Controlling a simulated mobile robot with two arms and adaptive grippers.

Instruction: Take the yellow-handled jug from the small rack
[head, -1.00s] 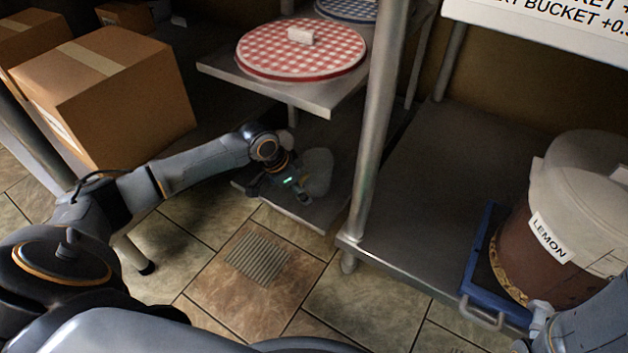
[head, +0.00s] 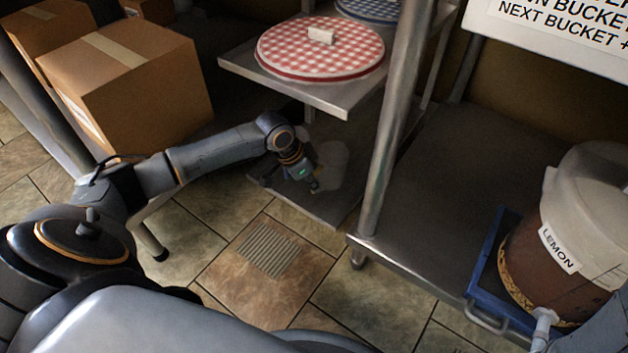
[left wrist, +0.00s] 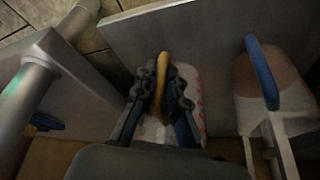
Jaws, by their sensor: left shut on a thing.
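The yellow-handled jug is a pale, translucent jug (head: 331,166) on the low shelf of the small rack (head: 335,208) in the head view. In the left wrist view its yellow handle (left wrist: 163,70) stands between the fingers of my left gripper (left wrist: 161,88), with the whitish jug body (left wrist: 190,82) just to the right. My left gripper (head: 314,184) is shut on that handle; the jug appears still at shelf level. A second whitish jug with a blue handle (left wrist: 262,70) stands to the right in the left wrist view. My right gripper is out of view.
Above the jug, an upper shelf holds a red checked lid (head: 320,50). A metal post (head: 392,130) rises right of the jug. The LEMON bucket (head: 560,225) stands on a blue tray (head: 485,262). Cardboard boxes (head: 130,80) sit at the left. The tiled floor in front is clear.

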